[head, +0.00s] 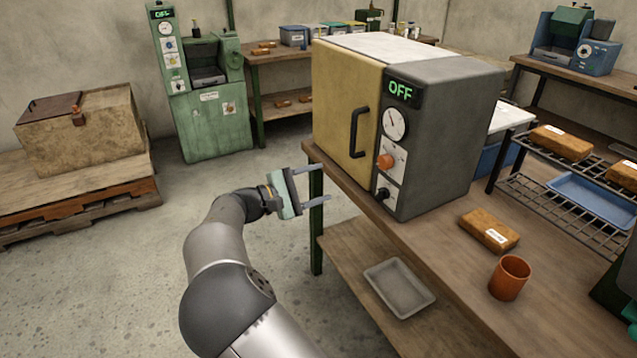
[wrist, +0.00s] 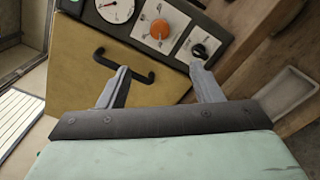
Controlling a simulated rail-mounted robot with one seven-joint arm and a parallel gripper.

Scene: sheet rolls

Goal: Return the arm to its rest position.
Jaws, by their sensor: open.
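My gripper (head: 318,187) is open and empty. It hangs in free air in front of the left end of the wooden workbench (head: 440,265), with its two fingers pointing right toward the bench edge. The wrist view shows its two fingers (wrist: 162,90) spread apart, with nothing between them. Behind them in that view are the yellow oven door (wrist: 75,85) and its black handle (wrist: 125,68). My arm reaches up from the bottom of the head view and is bent at the elbow.
The oven (head: 445,135) stands on the bench, its door shut and its display reading OFF. A brown block (head: 488,232) and an orange cup (head: 509,278) are on the bench top. A grey tray (head: 399,287) lies on the lower shelf. The floor left of my arm is clear.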

